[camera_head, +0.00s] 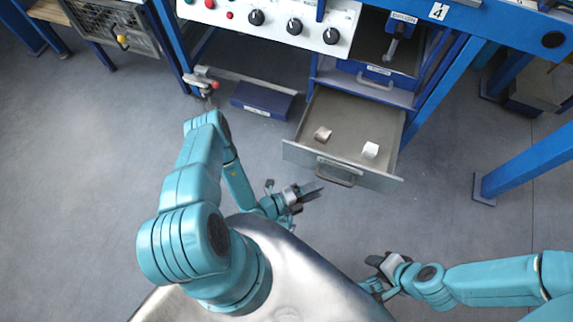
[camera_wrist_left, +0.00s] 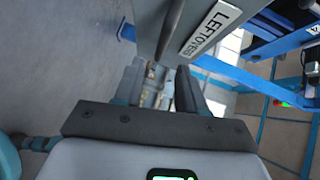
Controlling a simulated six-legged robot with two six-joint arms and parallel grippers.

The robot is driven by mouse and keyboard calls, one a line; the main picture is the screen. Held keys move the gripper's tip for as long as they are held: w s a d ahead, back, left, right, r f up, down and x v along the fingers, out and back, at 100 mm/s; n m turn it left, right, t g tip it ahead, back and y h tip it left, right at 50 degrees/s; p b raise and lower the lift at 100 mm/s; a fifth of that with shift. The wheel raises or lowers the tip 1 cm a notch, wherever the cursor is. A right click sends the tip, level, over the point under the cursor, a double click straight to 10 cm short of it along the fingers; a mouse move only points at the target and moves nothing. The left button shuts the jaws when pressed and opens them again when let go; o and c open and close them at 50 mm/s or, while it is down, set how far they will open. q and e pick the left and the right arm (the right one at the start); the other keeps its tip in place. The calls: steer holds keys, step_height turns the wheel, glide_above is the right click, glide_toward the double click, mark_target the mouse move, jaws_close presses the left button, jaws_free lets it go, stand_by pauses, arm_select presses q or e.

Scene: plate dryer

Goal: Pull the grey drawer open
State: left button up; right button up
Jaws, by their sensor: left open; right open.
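The grey drawer (camera_head: 296,152) is pulled out under the blue workbench, and its inside shows in the head view. Its dark handle (camera_head: 336,177) is on the front face. My right gripper (camera_head: 370,273) is open and empty, lower right, away from the drawer.
A blue box (camera_head: 262,98) is on the left. Blue bench legs (camera_head: 520,165) stand right. The floor in front is clear.

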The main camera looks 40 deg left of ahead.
arm_select(q)
steer(key=v, duration=1)
steer(key=shift+p, duration=0.45)
steer(key=shift+s, duration=0.1)
